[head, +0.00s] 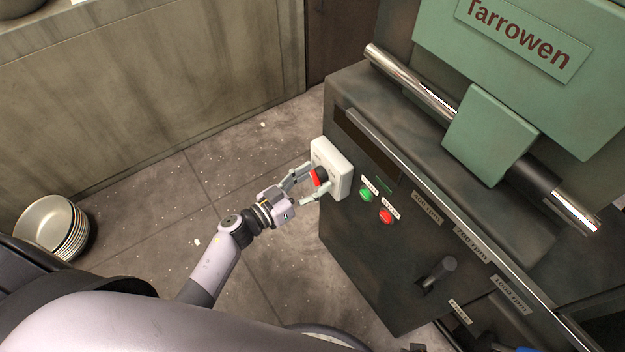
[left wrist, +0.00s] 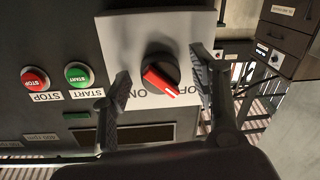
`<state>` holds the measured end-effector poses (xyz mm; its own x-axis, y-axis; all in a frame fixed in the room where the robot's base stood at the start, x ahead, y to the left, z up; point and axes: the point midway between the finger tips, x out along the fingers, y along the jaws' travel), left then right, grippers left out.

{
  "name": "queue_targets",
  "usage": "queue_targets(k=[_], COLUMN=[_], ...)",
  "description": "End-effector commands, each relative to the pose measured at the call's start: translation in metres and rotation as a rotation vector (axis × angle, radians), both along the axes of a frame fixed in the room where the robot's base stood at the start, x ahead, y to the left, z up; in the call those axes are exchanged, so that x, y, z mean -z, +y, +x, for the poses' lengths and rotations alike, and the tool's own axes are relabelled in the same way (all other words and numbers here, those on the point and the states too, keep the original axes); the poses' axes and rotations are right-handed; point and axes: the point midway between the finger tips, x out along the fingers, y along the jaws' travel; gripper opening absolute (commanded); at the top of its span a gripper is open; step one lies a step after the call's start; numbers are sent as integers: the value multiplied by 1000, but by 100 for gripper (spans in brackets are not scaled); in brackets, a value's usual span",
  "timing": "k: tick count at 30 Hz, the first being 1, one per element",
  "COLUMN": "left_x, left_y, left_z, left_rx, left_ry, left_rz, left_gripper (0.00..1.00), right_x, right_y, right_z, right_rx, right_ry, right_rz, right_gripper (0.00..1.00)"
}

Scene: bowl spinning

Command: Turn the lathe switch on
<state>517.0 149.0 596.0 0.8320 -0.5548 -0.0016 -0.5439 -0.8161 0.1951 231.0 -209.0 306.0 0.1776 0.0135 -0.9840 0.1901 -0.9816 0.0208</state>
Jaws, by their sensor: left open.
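The lathe switch is a black rotary knob with a red bar (head: 318,177) on a white plate (head: 343,169), fixed to the side of the dark lathe cabinet (head: 400,250). In the left wrist view the knob (left wrist: 162,74) sits between ON and OFF labels, which appear upside down. Its red bar slants down to the right, toward the OFF side; the finger partly hides that label. My left gripper (head: 314,183) is open, with one finger on each side of the knob; it also shows in the left wrist view (left wrist: 161,72).
A green START button (head: 366,194) and a red STOP button (head: 386,216) are close beside the switch plate. A black lever (head: 438,272) sticks out farther right. Stacked bowls (head: 55,226) stand at the left. Open tiled floor (head: 150,215) lies left of the cabinet.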

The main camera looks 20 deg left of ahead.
Motion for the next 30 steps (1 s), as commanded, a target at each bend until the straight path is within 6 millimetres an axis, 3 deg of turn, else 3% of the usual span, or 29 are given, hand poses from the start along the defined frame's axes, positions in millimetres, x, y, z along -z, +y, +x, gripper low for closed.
queue_targets(k=[3, 24, 30], left_x=[0, 0, 0], left_y=[0, 0, 1], left_z=[0, 0, 0], left_rx=[0, -1, 0], left_ry=[0, 0, -7], left_rz=[0, 0, 9], left_gripper=[54, 7, 7], right_x=[1, 2, 0], right_y=[-1, 0, 0], right_z=[-4, -3, 3], right_rx=[0, -1, -2], right_ry=[7, 2, -7], right_rz=[-1, 0, 1], right_gripper=[0, 0, 0])
